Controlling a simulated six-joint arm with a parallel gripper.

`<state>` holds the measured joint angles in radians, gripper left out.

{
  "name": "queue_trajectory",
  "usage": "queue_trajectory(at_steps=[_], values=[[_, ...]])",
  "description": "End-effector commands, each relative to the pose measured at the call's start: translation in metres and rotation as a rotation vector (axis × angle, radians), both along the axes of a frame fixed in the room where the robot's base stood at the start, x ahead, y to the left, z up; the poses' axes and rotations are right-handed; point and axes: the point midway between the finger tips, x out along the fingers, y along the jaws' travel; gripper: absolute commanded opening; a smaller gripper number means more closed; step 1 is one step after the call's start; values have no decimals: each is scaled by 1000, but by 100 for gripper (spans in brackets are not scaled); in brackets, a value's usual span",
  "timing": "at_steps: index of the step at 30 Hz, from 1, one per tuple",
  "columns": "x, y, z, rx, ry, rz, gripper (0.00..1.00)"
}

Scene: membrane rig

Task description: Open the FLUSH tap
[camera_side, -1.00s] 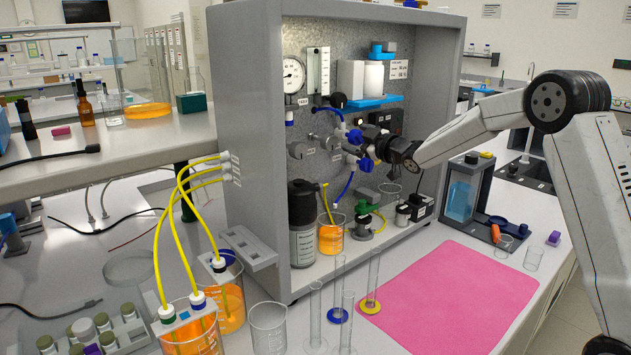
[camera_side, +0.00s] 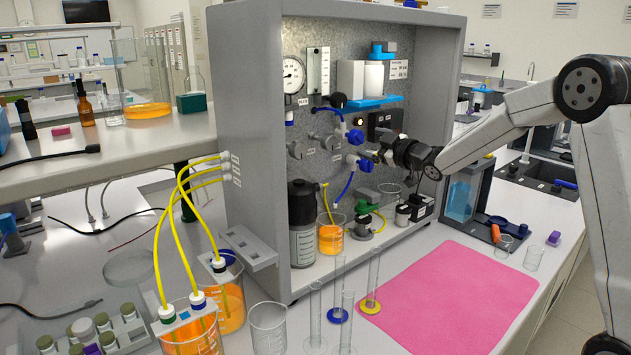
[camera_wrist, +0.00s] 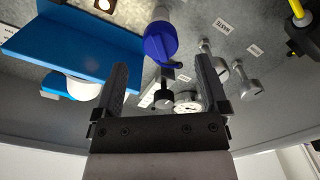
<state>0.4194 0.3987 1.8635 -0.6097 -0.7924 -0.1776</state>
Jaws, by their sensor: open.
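The rig's metal panel (camera_side: 325,80) carries two blue taps, an upper one (camera_side: 354,137) and a lower one (camera_side: 364,165), with blue tubing. Two grey knobs stand to their left, one at the far left (camera_side: 297,150) and one nearer (camera_side: 331,143). In the wrist view, a blue tap (camera_wrist: 160,42) shows beyond and between the open fingers (camera_wrist: 162,72).
A blue shelf (camera_side: 374,101) holds a white container above the taps. In the wrist view this shelf (camera_wrist: 70,55) lies close to the left finger. A black bottle (camera_side: 302,215) and an orange beaker (camera_side: 331,236) stand below.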

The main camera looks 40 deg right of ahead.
Motion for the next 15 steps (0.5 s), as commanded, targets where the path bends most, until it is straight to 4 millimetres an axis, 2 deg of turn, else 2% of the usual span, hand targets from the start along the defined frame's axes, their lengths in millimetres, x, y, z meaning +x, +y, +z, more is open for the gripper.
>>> queue_trajectory(at_steps=[8,15], values=[[0,0,0,131,0,0,94],[0,0,2,397,1,0,94]])
